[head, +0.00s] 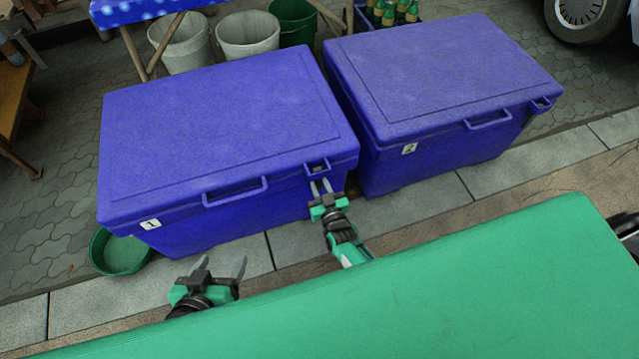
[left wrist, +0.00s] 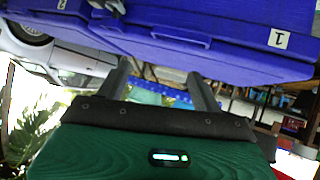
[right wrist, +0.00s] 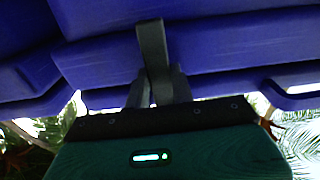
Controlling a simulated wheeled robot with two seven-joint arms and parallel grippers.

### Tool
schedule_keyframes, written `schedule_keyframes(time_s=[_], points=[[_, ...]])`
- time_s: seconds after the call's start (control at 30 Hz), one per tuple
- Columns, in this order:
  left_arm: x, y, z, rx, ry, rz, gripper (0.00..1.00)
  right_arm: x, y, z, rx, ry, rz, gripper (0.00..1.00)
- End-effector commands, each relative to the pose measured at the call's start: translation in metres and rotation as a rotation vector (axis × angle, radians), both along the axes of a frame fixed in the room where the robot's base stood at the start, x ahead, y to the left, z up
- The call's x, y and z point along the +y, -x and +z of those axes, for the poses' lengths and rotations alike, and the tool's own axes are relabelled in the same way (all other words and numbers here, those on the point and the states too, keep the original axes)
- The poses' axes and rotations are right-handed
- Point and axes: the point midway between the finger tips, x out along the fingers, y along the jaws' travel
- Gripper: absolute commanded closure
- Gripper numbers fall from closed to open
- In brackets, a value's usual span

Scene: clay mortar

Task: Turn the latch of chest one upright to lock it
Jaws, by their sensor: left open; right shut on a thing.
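Chest one (head: 225,140) is the blue chest on the left in the head view, lid closed, with a "1" label (head: 150,224) on its front. My right gripper (head: 321,187) is at the latch mount (head: 317,167) near its front right corner. In the right wrist view, its fingers are shut on the dark grey latch (right wrist: 151,50), which looks nearly lengthwise along that picture. In the head view the latch is mostly hidden by the fingers. My left gripper (head: 221,268) is open and empty, apart from the chest's front. The left wrist view shows its spread fingers (left wrist: 160,88).
A second blue chest (head: 445,80) stands close on the right, with a narrow gap between. A green basin (head: 120,254) is by chest one's left corner. Buckets (head: 248,35) and a bottle crate (head: 392,14) are behind. A green surface (head: 400,300) fills the foreground.

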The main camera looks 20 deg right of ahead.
Motion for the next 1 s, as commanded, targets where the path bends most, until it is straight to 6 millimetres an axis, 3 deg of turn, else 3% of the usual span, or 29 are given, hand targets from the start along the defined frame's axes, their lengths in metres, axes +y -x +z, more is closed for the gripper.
schedule_keyframes(time_s=[0.1,0.13,0.23,0.63,0.77,1.0], points=[[0.000,0.000,0.000,0.000,0.000,0.000,0.33,0.001,0.001,-0.001,0.002,0.002,0.002,0.99],[0.000,0.000,0.000,0.000,0.000,0.000,0.33,0.001,0.001,-0.001,0.002,0.002,0.002,0.72],[0.000,0.000,0.000,-0.001,0.000,0.000,0.33,0.001,0.001,-0.001,0.002,0.001,0.001,0.55],[0.001,0.001,0.001,0.008,-0.005,0.000,0.33,0.000,0.009,-0.001,0.002,0.000,0.000,0.55],[0.010,0.001,0.002,0.057,-0.035,0.011,0.33,-0.001,0.029,0.000,0.004,0.000,0.000,0.55],[0.027,0.009,0.002,0.160,-0.092,0.023,0.33,-0.003,0.083,0.000,0.005,0.000,0.001,0.55]])
